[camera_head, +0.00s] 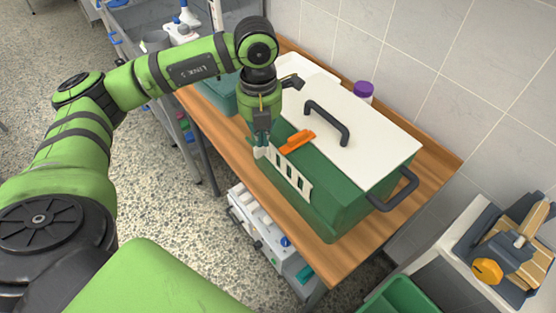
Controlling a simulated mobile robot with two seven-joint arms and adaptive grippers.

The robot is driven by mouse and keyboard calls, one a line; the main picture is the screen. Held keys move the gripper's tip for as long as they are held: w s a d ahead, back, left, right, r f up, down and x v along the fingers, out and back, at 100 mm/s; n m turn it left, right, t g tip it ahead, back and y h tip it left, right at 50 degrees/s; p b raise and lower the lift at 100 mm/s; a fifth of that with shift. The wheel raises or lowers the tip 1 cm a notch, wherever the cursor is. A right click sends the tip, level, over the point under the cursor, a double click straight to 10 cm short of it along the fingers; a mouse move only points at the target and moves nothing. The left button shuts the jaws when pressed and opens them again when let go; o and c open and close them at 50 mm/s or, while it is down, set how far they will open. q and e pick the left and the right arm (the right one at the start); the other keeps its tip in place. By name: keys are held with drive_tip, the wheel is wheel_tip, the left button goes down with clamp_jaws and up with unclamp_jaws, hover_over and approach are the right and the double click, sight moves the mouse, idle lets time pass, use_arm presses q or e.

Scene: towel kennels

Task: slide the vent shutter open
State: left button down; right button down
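A green box (345,205) with a white lid (345,120) stands on a wooden bench. Its front wall carries the pale vent shutter (290,179), a slotted plate with several dark green openings showing. An orange latch-like piece (297,141) lies at the lid's front edge, above the shutter. My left gripper (262,150) points down at the shutter's left end, at or very near a pale upright part there. I cannot tell whether it touches, or whether its small fingers are open or shut. My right gripper is not in view.
The lid has a black handle (327,122), and another black handle (393,190) sticks out from the box's right side. A purple-capped jar (362,91) stands behind the box. A second green container (220,93) is at left. The tiled wall bounds the bench (440,162) behind.

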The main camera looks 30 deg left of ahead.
use_arm(q)
drive_tip(key=shift+f, duration=0.15)
idle(0.3)
wheel_tip(320, 180, down, 5)
drive_tip(key=b, duration=0.4)
drive_tip(key=shift+b, duration=0.4)
idle(0.5)
drive_tip(key=shift+w+a+b, duration=0.2)
drive_tip(key=shift+w+a, duration=0.05)
drive_tip(key=shift+a, duration=0.35)
drive_tip(key=shift+w+a+b, duration=0.2)
drive_tip(key=shift+w+a, duration=0.05)
drive_tip(key=shift+a, duration=0.35)
wheel_tip(320, 180, up, 8)
drive_tip(key=d+p, duration=0.1)
drive_tip(key=p, duration=0.4)
drive_tip(key=shift+s+r, duration=0.2)
drive_tip(key=shift+f, duration=0.1)
